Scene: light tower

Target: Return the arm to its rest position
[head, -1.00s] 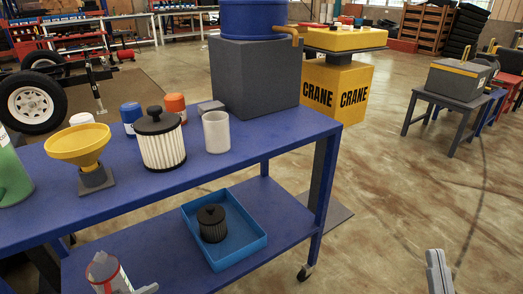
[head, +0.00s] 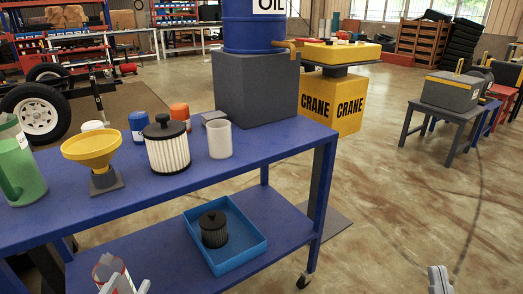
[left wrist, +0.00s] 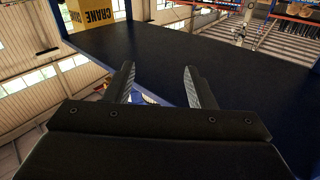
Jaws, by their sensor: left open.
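My left gripper (head: 127,285) shows at the bottom edge of the head view, in front of the lower shelf. In the left wrist view its two dark fingers (left wrist: 160,86) stand wide apart with nothing between them. A broad dark surface (left wrist: 225,60) fills much of that view. A red and white object (head: 107,266) shows just behind the left gripper and is partly hidden; I cannot tell whether they touch. My right gripper (head: 440,280) shows only as a grey tip at the lower right, over bare floor. Its opening cannot be made out.
A blue two-level cart (head: 275,146) stands ahead. Its top bears a yellow funnel (head: 92,146), a pleated filter (head: 168,150), a white cup (head: 219,140) and a green jug (head: 20,172). A blue tray (head: 247,259) with a dark filter (head: 213,229) is below.

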